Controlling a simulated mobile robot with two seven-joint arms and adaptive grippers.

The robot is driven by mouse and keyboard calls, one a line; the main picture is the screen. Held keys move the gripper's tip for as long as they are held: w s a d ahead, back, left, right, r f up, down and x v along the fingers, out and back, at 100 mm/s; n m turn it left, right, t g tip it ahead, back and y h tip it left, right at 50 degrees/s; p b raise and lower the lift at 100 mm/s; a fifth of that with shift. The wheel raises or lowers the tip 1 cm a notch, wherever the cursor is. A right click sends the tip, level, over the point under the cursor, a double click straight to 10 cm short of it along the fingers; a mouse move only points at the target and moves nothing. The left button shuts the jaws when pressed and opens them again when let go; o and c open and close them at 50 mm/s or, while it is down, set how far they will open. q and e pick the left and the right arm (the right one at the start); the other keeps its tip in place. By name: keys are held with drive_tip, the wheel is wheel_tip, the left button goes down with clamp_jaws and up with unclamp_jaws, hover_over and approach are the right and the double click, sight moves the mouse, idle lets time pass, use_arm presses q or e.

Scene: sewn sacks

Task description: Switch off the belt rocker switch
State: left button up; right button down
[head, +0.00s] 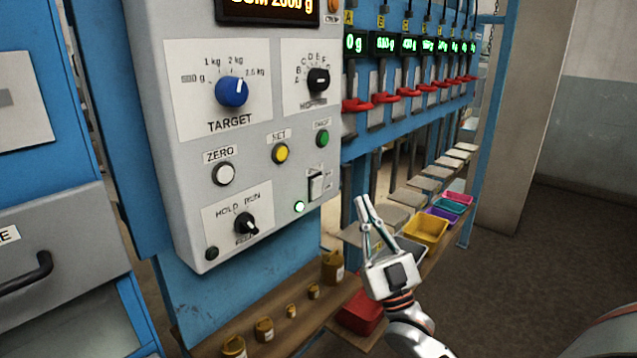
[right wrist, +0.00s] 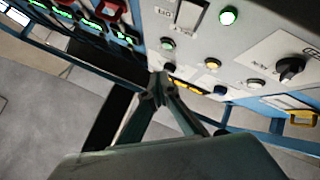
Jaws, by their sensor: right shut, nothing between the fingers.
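The belt rocker switch (head: 316,186) is a small pale rocker in a dark frame, low on the right side of the grey control panel (head: 190,200). A lit green lamp (head: 299,206) is just below and left of it. My right gripper (head: 362,200) is shut and empty, to the right of the rocker and apart from it in the picture. In the right wrist view the closed fingertips (right wrist: 158,85) show below the rocker switch (right wrist: 190,14) and the lit lamp (right wrist: 228,16). Which side of the rocker is pressed is too small to tell. My left gripper is not in view.
The panel also has a blue TARGET knob (head: 232,91), a yellow button (head: 281,153), a green button (head: 322,138) and a HOLD/RUN knob (head: 246,224). Several brass weights (head: 264,330) stand on the shelf below. Coloured bins (head: 425,229) line the right.

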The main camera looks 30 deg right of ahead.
sight(317, 188)
drive_tip(key=w+a+b, duration=0.1)
drive_tip(key=w+a, duration=0.2)
drive_tip(key=w, duration=0.4)
drive_tip(key=shift+w+r+b, duration=0.3)
drive_tip(key=shift+w+r, duration=0.05)
drive_tip(key=shift+r, duration=0.1)
drive_tip(key=shift+w+a, duration=0.1)
drive_tip(key=shift+a, duration=0.05)
idle(1.0)
drive_tip(key=shift+w+a, duration=0.1)
drive_tip(key=shift+w, duration=0.2)
drive_tip(key=shift+w+a+r, duration=0.1)
drive_tip(key=shift+w+a, duration=0.05)
drive_tip(key=shift+w, duration=0.15)
idle(0.8)
drive_tip(key=shift+s, duration=0.1)
drive_tip(key=shift+s+d+p, duration=0.3)
drive_tip(key=shift+s, duration=0.3)
drive_tip(key=shift+s, duration=0.1)
